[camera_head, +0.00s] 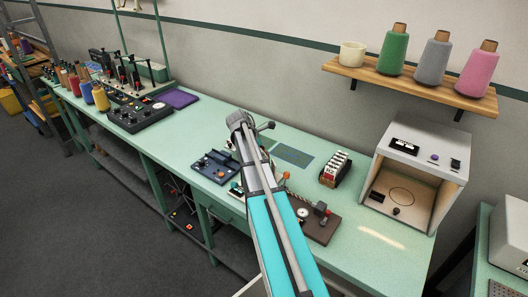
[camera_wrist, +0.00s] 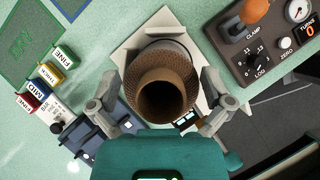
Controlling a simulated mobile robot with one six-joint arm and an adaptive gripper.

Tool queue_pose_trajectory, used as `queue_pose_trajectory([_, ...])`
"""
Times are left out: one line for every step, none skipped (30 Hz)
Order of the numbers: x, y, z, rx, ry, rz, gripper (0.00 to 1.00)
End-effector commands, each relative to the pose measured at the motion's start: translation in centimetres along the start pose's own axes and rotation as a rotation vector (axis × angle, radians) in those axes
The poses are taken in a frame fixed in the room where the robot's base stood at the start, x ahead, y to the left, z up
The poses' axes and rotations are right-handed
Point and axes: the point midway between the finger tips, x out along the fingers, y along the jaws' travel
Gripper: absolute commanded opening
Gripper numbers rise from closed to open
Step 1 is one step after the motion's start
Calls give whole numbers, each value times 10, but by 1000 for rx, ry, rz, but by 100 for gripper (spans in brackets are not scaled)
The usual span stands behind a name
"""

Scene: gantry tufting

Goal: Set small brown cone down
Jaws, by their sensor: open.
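The small brown cone (camera_wrist: 150,72) stands in the middle of the wrist view, its hollow end facing the camera. It appears to rest over a pale square-cornered device (camera_wrist: 128,52) with a round grey part at the cone's far side. My gripper (camera_wrist: 160,84) is open, with one finger on each side of the cone. Small gaps seem to show between the fingers and the cone, though contact low down cannot be seen. In the head view my arm hides the cone and the gripper.
A dark brown panel (camera_wrist: 244,68) with knobs and a gauge lies close on the right. A blue device (camera_wrist: 82,138) and labelled coloured blocks (camera_wrist: 50,75) lie on the left. An open-fronted box (camera_head: 440,160) stands at the bench's right end, below a shelf (camera_head: 420,88) of large cones.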

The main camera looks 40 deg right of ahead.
Motion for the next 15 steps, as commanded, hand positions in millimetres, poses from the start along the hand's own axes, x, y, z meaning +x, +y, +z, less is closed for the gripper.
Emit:
queue_pose_trajectory([0,0,0,0,0,0,100])
queue_pose_trajectory([0,0,0,0,0,0,100])
queue_pose_trajectory([0,0,0,0,0,0,100])
queue_pose_trajectory([0,0,0,0,0,0,100])
queue_pose_trajectory([-1,0,1,0,0,0,100])
queue_pose_trajectory([-1,0,1,0,0,0,100])
queue_pose_trajectory([-2,0,1,0,0,0,100])
queue_pose_trajectory([-3,0,2,0,0,0,100])
queue_pose_trajectory([-5,0,2,0,0,0,100])
queue_pose_trajectory([-6,0,2,0,0,0,100])
queue_pose_trajectory([-8,0,2,0,0,0,100])
queue_pose_trajectory([-10,0,2,0,0,0,100])
queue_pose_trajectory([-12,0,2,0,0,0,100])
queue_pose_trajectory([-14,0,3,0,0,0,100])
queue_pose_trajectory([-17,0,3,0,0,0,100])
